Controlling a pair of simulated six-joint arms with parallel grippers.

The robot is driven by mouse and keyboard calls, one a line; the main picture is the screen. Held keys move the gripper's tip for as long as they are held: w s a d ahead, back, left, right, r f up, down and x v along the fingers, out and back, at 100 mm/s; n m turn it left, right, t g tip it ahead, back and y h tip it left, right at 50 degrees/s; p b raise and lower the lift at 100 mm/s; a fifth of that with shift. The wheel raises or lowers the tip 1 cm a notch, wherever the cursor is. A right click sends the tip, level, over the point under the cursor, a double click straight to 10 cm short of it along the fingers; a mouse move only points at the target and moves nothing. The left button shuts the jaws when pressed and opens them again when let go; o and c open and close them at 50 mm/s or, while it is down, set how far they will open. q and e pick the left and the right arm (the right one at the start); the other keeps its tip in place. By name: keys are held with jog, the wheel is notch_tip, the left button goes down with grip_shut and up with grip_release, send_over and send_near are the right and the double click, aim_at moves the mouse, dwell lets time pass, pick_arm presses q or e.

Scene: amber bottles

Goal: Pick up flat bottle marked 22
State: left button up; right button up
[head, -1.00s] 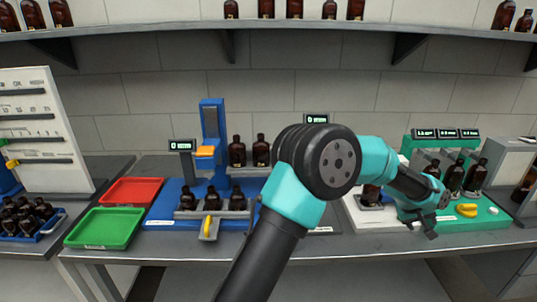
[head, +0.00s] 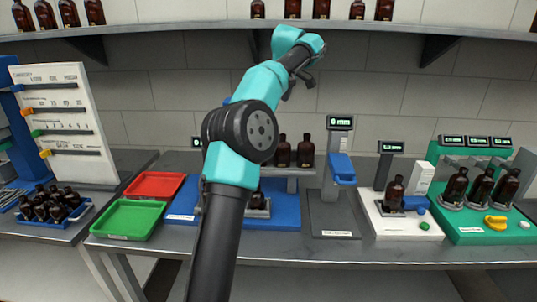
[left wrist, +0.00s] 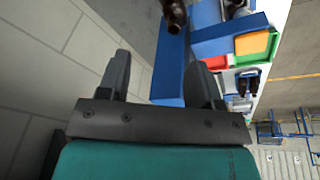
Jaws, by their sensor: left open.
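Several dark amber bottles are in the head view, but no marking 22 can be read on any of them. Two stand on a raised grey ledge (head: 294,150) at the blue station, one on the white scale (head: 394,194), and several at the green station (head: 480,187). More fill a blue crate (head: 52,204) at the left. My left gripper (head: 300,86) is raised high in front of the back wall, just below the shelf, apart from all bottles. In the left wrist view it (left wrist: 158,78) is open with nothing between its fingers. My right gripper is not in view.
A wall shelf (head: 200,31) with bottles runs above the gripper. A red tray (head: 154,186) and a green tray (head: 130,219) lie left of the blue station. A grey stand with a display (head: 340,124) rises mid-bench. My arm hides part of the blue station.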

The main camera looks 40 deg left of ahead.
pick_arm(q)
jog(key=s+a, duration=0.1)
jog(key=s+a+r+n+g, duration=0.1)
jog(key=shift+s+a, duration=0.15)
jog(key=shift+s, duration=0.15)
jog(key=x, duration=1.2)
jog(key=shift+a, duration=0.2)
jog(key=shift+f, duration=0.1)
jog(key=shift+f, duration=0.1)
jog(key=shift+w+a+x, duration=0.1)
jog(key=shift+w+x, duration=0.05)
jog(key=shift+x, duration=1.05)
jog(key=shift+w+a+x, duration=0.1)
jog(key=shift+w+x, duration=0.05)
jog(key=shift+x, duration=1.1)
jog(key=shift+c, duration=0.4)
